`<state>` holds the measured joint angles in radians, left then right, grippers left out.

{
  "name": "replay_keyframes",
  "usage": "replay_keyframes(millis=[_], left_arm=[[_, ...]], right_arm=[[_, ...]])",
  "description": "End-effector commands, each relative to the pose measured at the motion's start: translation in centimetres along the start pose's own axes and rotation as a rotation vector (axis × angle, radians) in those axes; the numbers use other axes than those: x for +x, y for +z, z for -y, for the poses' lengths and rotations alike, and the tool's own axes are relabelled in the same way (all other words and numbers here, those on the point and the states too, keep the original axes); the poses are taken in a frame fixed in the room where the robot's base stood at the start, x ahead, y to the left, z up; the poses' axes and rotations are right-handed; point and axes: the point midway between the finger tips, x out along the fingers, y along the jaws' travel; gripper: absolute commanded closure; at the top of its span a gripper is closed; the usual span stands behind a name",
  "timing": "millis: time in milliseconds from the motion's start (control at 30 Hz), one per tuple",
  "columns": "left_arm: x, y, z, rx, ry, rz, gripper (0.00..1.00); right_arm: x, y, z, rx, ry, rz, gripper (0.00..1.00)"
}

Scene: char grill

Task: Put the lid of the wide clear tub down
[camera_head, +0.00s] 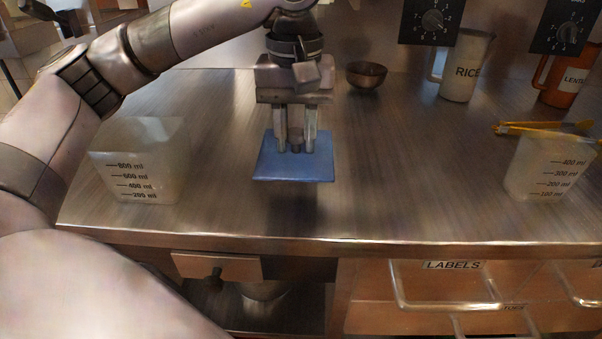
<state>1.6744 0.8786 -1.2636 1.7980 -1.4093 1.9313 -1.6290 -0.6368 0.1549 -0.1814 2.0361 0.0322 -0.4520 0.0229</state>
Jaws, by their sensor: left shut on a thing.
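The lid (272,168) is a flat blue square with a small knob in its middle. My left gripper (296,147) is shut on the knob and holds the lid level over the middle of the steel counter. A dark patch on the counter shows below the lid, which looks raised. The wide clear tub (140,160) stands open at the left of the counter, with ml marks on its front. The lid is to its right, apart from it. My right gripper is not in view.
A smaller marked clear tub (548,166) stands at the right, near yellow tongs (520,127). A brown bowl (366,76), a RICE jug (465,70) and an orange jug (568,78) stand at the back. The counter's (420,185) middle right is clear.

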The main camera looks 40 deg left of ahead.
Motion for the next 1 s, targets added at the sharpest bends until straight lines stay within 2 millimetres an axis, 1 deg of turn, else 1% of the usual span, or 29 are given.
replay_keyframes(millis=[33, 100, 267, 500, 767, 867, 900, 967, 1000], left_arm=[[1.0, 0.0, 0.1, -0.001, -0.002, 0.001, 1.0], [1.9, 0.0, 0.1, 0.001, -0.001, 0.001, 1.0], [3.0, 0.0, 0.0, 0.001, 0.0, -0.001, 1.0], [6.1, 0.0, 0.0, 0.001, 0.0, 0.0, 1.0], [6.3, 0.0, 0.0, 0.002, 0.001, -0.001, 1.0], [6.7, 0.0, 0.0, 0.001, 0.001, 0.0, 1.0], [6.6, 0.0, 0.0, 0.001, 0.001, -0.001, 0.64], [6.5, 0.0, 0.0, 0.001, 0.001, -0.001, 0.45], [6.5, 0.0, 0.0, 0.001, 0.001, -0.001, 0.45]], right_arm=[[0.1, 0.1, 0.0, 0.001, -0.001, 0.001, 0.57], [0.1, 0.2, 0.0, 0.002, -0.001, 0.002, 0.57], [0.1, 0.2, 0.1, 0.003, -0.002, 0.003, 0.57], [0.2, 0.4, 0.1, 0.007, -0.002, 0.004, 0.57], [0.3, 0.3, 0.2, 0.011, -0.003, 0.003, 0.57], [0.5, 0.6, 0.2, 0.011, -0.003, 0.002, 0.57], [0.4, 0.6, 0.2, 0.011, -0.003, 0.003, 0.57], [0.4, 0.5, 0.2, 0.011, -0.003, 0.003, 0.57], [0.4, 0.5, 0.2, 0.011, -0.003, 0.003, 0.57]])
